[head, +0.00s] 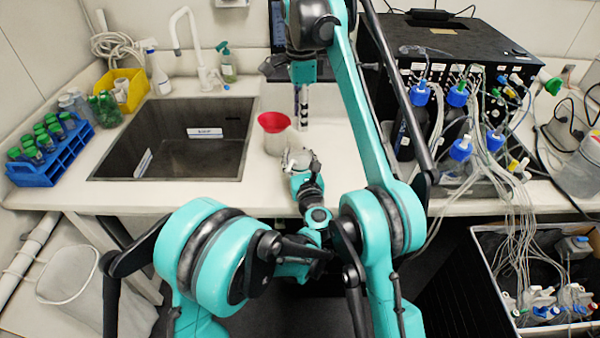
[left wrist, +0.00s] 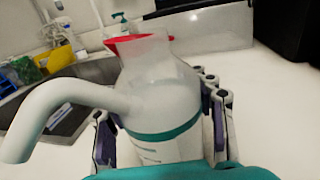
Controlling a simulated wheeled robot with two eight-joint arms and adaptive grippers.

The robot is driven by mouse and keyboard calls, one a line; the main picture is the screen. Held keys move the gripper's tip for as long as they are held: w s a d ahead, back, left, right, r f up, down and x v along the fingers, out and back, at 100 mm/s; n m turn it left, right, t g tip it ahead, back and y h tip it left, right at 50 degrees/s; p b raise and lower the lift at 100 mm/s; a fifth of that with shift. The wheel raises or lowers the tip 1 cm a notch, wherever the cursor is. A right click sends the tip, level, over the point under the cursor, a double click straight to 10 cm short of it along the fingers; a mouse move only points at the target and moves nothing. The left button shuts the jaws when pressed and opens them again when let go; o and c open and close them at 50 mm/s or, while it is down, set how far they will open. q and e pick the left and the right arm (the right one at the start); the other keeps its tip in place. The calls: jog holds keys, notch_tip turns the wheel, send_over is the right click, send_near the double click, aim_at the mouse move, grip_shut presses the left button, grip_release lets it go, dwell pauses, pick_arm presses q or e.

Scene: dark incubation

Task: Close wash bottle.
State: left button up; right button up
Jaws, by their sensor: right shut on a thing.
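A pale translucent bottle (head: 277,143) with a red top (head: 272,122) stands on the counter right of the sink. In the left wrist view the bottle (left wrist: 162,85) fills the middle, with a teal band low on it and a thick curved white tube or handle (left wrist: 75,95) at its left. My left gripper (head: 302,161) is low at the counter's front, just right of the bottle. Its fingers (left wrist: 162,130) stand on both sides of the body, apparently with small gaps. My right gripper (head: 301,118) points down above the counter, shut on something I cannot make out.
The sink (head: 170,140) lies to the left. A blue tube rack (head: 50,160), yellow bin (head: 124,88) and spray bottle (head: 228,68) stand around it. Blue-capped bottles (head: 461,150) with tubing and a black box (head: 450,40) are at the right.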

dwell(0.6)
jog(key=shift+f, duration=2.5)
jog(key=shift+f, duration=0.9)
jog(key=shift+f, duration=0.55)
jog(key=m, duration=0.6)
jog(key=shift+m, duration=0.3)
jog(key=m, duration=0.6)
jog(key=shift+m, duration=0.4)
